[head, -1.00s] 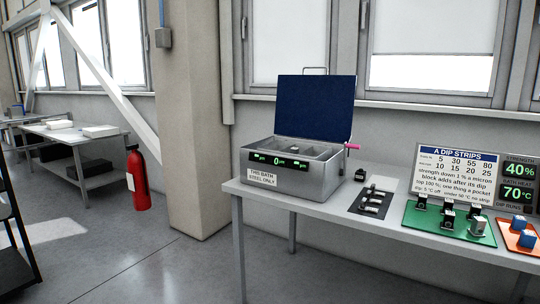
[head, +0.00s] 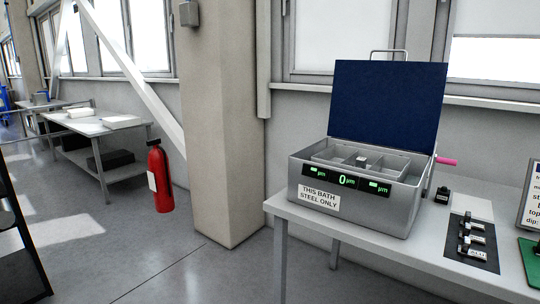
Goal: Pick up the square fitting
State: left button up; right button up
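Small metal fittings (head: 472,238) lie in a row on a dark mat (head: 482,261) on the table, right of the steel bath (head: 371,218). A small dark block (head: 442,196) stands apart, between the bath and the mat. A small light block (head: 362,160) shows among the compartments in the open bath. I cannot tell which of these, if any, is the square fitting. Neither of my grippers is in view.
The bath's blue lid (head: 388,103) stands open, and a pink handle (head: 447,161) sticks out at its right. The label reads "THIS BATH STEEL ONLY". A green mat (head: 530,262) is cut off at the right. A red extinguisher (head: 160,180) stands left of the pillar (head: 222,130).

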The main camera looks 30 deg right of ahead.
aim_at(360, 162)
jog(key=u, duration=0.05)
jog(key=i, duration=1.8)
jog(key=z, duration=0.5)
